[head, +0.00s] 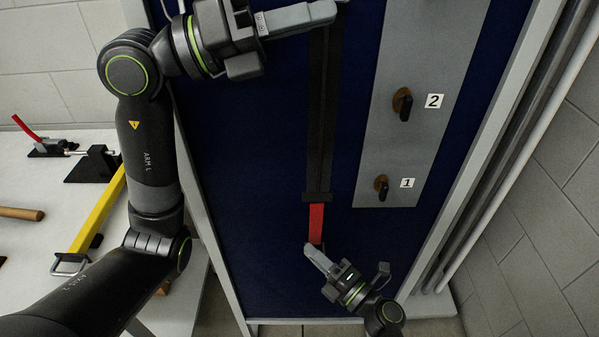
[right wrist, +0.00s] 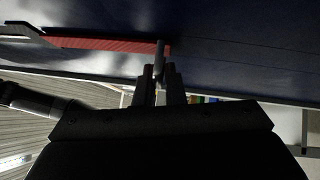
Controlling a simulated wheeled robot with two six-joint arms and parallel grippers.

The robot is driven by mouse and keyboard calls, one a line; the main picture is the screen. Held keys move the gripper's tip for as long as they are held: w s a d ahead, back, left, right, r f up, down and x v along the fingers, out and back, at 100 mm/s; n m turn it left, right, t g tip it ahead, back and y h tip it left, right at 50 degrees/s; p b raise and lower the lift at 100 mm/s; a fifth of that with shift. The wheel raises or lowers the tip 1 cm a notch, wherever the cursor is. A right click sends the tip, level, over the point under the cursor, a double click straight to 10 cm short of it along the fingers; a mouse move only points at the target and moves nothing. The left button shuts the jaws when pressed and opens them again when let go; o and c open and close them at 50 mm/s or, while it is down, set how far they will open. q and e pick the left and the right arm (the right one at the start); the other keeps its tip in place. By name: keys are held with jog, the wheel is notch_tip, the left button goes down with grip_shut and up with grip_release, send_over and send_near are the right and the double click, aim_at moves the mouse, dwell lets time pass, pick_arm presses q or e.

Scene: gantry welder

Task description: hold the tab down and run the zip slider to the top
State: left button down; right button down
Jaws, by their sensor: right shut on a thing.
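The black zip strip (head: 322,110) runs up the dark blue panel. A wider dark band crosses its lower end, and the red tab (head: 316,221) hangs below it. My right gripper (head: 314,250) is shut at the tab's bottom end. In the right wrist view, the red tab (right wrist: 105,44) runs left from the fingers (right wrist: 159,78), which close on a small grey piece at its end. My left gripper (head: 328,10) is at the strip's top, by the picture edge. Its fingers are seen side-on, so their opening is unclear. I cannot make out the slider.
A grey plate (head: 395,140) right of the zip carries two dark knobs, labelled 1 (head: 382,187) and 2 (head: 403,103). A pale frame edges the panel. A white table (head: 35,160) at left holds a yellow bar (head: 98,208) and clamps. Pipes run along the right wall.

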pick_arm(q)
jog(key=s+a+f, duration=0.3)
jog(key=a+f, duration=0.2)
jog(key=a, duration=0.4)
jog(key=shift+s+a+f, duration=0.2)
jog(key=shift+s+a, duration=0.1)
jog(key=shift+a, duration=0.05)
dwell(0.3)
pick_arm(e)
jog(key=c, duration=1.1)
grip_release()
pick_arm(q)
jog(key=shift+f+b, duration=1.35)
jog(key=shift+b, duration=0.05)
pick_arm(e)
jog(key=shift+v, duration=8.7)
